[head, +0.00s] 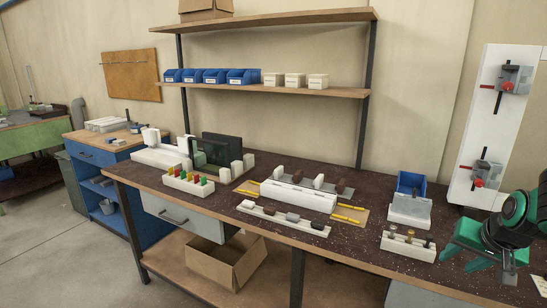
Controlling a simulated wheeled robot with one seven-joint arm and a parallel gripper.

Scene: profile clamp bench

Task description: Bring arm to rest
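My arm, green and black, comes in at the right edge of the head view. Its end, my gripper (508,268), hangs low over the right end of the dark bench top (360,237). A grey finger-like part points down there. The fingertips are small and partly covered, so I cannot tell how far apart they are or whether they hold anything. No object clearly shows in the gripper.
Left of my gripper stand a white block with several knobs (408,244) and a blue bin (411,184) behind a grey-white block. A white panel with clamps (497,125) rises behind my arm. White fixtures (298,194) fill the bench middle.

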